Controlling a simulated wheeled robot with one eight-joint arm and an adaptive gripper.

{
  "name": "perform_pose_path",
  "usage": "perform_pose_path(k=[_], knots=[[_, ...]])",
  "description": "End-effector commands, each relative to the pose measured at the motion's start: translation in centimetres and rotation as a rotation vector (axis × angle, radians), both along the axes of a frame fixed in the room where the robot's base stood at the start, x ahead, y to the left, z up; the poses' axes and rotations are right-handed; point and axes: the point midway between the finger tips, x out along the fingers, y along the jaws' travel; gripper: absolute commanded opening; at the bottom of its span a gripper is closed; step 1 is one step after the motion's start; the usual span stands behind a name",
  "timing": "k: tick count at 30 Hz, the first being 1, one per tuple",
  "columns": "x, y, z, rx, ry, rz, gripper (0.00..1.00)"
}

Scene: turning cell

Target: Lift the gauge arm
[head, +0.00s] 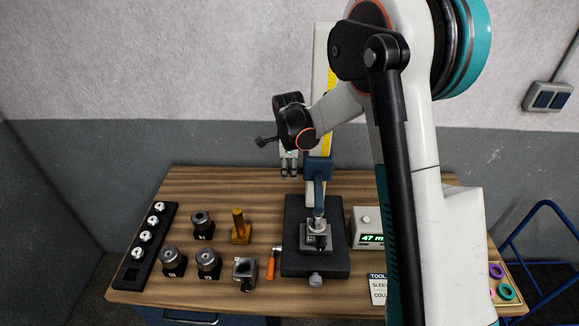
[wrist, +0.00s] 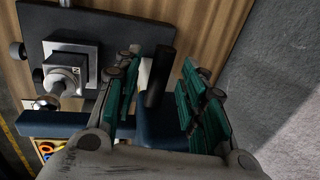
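The gauge has a tall column with a yellow scale (head: 331,85) rising from a dark base plate (head: 296,262). Its blue gauge arm (head: 317,169) is on the column, above a grey block (head: 317,238) on the plate. In the wrist view, a black bar (wrist: 159,76) beside the blue part (wrist: 160,134) lies between my green finger pads. My gripper (head: 289,172) is left of the blue arm in the head view. Its fingers (wrist: 162,75) are apart, with visible gaps around the bar. Contact with the bar cannot be made out.
Left on the wooden table (head: 190,187) are a black rack (head: 146,246), several round parts, a yellow-brown post (head: 240,226) and an orange-handled tool (head: 271,264). A display box (head: 366,221) stands right of the plate, partly hidden by my arm. A blue trolley rail (head: 545,220) is far right.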

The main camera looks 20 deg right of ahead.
Motion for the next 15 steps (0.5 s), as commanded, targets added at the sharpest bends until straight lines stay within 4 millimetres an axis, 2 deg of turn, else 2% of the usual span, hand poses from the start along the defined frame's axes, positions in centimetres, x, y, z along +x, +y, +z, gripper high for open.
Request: perform_pose_path(k=[3, 8, 15], knots=[[0.0, 0.0, 0.02, 0.0, 0.0, 0.0, 0.36], [-0.01, 0.0, 0.03, 0.0, 0.0, 0.0, 0.0], [0.0, 0.0, 0.2, 0.0, 0.0, 0.0, 0.0]])
